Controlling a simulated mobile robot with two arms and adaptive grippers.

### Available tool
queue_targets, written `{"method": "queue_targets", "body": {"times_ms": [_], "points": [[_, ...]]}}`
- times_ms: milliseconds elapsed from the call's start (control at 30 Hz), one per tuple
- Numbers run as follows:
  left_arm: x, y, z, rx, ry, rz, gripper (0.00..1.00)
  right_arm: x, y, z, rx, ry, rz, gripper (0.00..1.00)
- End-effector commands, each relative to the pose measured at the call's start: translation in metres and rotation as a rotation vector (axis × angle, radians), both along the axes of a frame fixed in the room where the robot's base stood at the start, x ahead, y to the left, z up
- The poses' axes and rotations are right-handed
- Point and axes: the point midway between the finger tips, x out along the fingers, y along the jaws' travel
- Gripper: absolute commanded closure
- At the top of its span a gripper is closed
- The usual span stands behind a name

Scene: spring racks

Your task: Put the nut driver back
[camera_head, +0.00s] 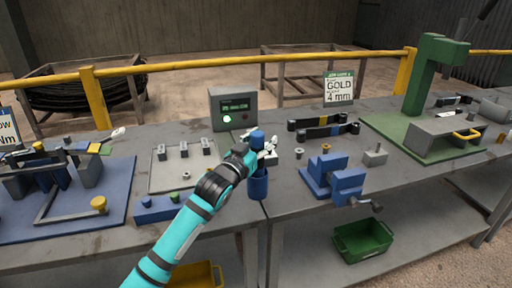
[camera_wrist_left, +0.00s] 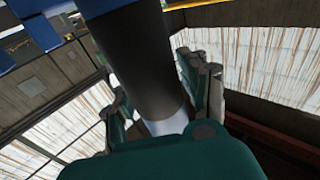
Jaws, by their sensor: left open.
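The nut driver shows a blue top (camera_head: 257,137) just above my left gripper. In the left wrist view its dark, thick cylinder (camera_wrist_left: 140,60), with a pale band at the near end, passes between the fingers. A blue cylindrical holder (camera_head: 258,187) is at the front edge of the bench, directly below the driver. My left gripper (camera_head: 267,152) is open, with its fingers (camera_wrist_left: 160,105) on both sides of the driver. The gripper hides the driver's middle, so I cannot tell how deep it sits in the holder. My right gripper is not in view.
A grey plate (camera_head: 160,181) with several small blocks lies left of my arm. A grey box with a green display (camera_head: 234,109) stands behind. A blue vise (camera_head: 335,183) is to the right. A green bin (camera_head: 363,240) and a yellow bin (camera_head: 205,273) are below.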

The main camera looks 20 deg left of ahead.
Motion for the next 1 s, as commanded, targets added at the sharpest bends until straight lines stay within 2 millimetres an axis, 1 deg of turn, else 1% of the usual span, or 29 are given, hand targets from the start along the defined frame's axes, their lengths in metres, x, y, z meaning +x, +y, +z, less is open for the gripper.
{"method": "queue_targets", "body": {"times_ms": [167,400,500,600,767,1000], "points": [[-0.026,0.006,-0.004,0.001,0.0,-0.001,0.56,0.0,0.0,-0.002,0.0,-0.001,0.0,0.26],[-0.077,0.019,-0.009,0.001,0.001,0.0,0.56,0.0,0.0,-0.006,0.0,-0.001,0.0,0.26],[-0.094,0.023,-0.01,0.0,0.001,0.0,0.56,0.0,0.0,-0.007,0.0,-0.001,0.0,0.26],[-0.106,0.026,-0.011,0.0,0.0,0.0,0.56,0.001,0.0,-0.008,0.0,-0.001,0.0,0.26],[-0.115,0.028,-0.01,0.0,-0.001,0.0,0.56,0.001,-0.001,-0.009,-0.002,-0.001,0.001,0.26],[-0.116,0.028,-0.01,0.0,-0.001,0.0,0.56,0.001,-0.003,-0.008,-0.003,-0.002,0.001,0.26]]}}
